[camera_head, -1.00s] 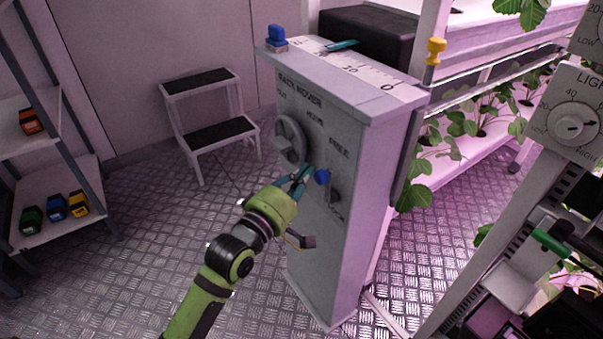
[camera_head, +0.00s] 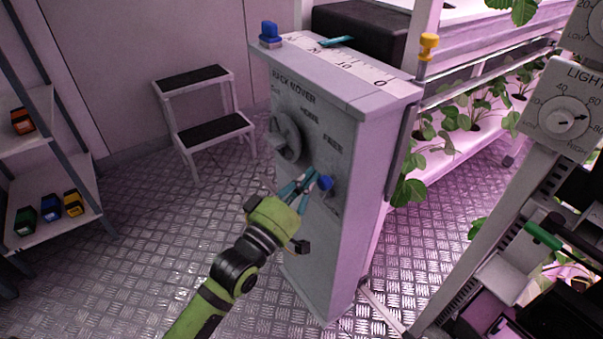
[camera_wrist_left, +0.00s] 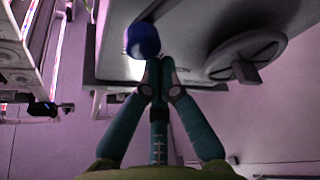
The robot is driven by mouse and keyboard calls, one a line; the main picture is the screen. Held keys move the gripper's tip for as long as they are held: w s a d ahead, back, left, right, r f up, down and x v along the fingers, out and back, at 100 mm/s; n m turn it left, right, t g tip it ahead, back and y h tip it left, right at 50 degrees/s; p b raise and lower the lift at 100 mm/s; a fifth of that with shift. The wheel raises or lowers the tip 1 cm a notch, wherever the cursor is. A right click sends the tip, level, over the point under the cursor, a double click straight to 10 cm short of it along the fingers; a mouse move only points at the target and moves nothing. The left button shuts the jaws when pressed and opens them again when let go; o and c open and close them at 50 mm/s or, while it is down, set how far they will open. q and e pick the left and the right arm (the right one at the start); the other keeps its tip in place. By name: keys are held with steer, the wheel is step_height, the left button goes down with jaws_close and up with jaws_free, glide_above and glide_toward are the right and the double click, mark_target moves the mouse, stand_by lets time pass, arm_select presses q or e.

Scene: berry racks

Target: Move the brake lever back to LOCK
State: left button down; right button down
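The brake lever ends in a blue knob (camera_head: 325,183) on the front of the grey rack mover cabinet (camera_head: 340,240), below the word FREE. No LOCK marking is legible. My left gripper (camera_head: 312,174) has its teal fingers closed together, with the tips right beside the knob on its left. In the left wrist view the closed fingertips (camera_wrist_left: 160,64) lie just short of the blue knob (camera_wrist_left: 142,40), which is not between them. Whether they touch it I cannot tell. The lever's shaft is mostly hidden. My right gripper is not in view.
A grey handwheel (camera_head: 286,136) sits on the cabinet left of the lever. A step stool (camera_head: 205,132) stands behind to the left, and a shelf (camera_head: 60,220) with small coloured items is at far left. Plant racks (camera_head: 460,150) stand right. The floor in front is clear.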

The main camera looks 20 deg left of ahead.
mark_target(324, 186)
arm_select(q)
steer(key=m+h, duration=0.1)
steer(key=m, duration=0.1)
steer(key=s+d+f+m+h, duration=0.1)
steer(key=m, duration=0.1)
steer(key=s+d+m, duration=0.1)
steer(key=m, duration=0.1)
steer(key=shift+d+f+h+b, duration=0.2)
steer(key=shift+f+h+b, duration=0.05)
steer(key=shift+h+b, duration=0.15)
steer(key=shift+s+d+f+m+g+h+b, duration=0.4)
steer(key=shift+m+h, duration=0.35)
steer(key=shift+m, duration=0.85)
steer(key=shift+s+d+f+m+g+h+b, duration=0.15)
steer(key=shift+d+f+m+h, duration=0.4)
steer(key=shift+m, duration=1.05)
steer(key=shift+s+d+f+m+g+h+b, duration=0.15)
steer(key=shift+s+d+f+m+g+h, duration=0.3)
steer(key=shift+m+h, duration=0.85)
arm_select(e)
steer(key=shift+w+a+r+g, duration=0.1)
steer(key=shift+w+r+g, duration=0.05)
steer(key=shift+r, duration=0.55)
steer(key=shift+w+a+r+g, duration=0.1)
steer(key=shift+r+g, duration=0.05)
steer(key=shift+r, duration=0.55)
